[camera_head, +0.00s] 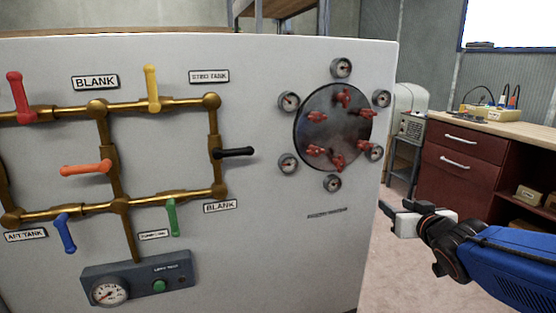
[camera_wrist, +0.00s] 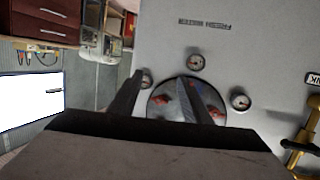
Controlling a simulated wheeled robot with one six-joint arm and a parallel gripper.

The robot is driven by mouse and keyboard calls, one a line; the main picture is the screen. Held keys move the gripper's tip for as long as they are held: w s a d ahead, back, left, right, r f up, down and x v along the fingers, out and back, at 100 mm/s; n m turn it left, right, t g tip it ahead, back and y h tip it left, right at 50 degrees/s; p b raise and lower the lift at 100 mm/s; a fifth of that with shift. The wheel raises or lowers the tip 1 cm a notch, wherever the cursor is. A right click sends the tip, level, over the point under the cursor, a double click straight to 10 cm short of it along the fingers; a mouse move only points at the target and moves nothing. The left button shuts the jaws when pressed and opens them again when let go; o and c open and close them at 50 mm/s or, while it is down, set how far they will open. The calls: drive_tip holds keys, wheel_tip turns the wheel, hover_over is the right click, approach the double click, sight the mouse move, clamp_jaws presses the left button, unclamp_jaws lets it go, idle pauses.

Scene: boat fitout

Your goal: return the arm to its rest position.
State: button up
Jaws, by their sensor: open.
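My gripper (camera_head: 398,215) is at the right in the head view, in front of the panel's right edge, with my blue arm behind it. Its jaws are apart and nothing shows between them. In the wrist view the two dark fingers of my gripper (camera_wrist: 158,92) reach toward the white panel (camera_wrist: 255,55). The round dark plate (camera_wrist: 158,108) with red valves is partly hidden by the fingers there. In the head view the white panel (camera_head: 270,220) stands upright, and the round plate (camera_head: 333,127) carries several red valves ringed by gauges.
Brass pipes (camera_head: 60,112) with coloured lever handles cover the panel's left part. A grey box with a gauge (camera_head: 135,285) is below. A red-brown drawer workbench (camera_head: 465,160) stands at the right, with a small stand (camera_head: 404,155) beside it. Bare floor shows between panel and bench.

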drive_tip(key=s+a+f+g, duration=0.1)
drive_tip(key=s+f+g, duration=0.4)
drive_tip(key=s, duration=0.7)
drive_tip(key=s+a+f+g, duration=0.2)
drive_tip(key=s+f+g, duration=0.3)
drive_tip(key=s, duration=0.7)
drive_tip(key=shift+s+a+f, duration=0.15)
drive_tip(key=shift+a+f, duration=0.05)
drive_tip(key=shift+f, duration=0.45)
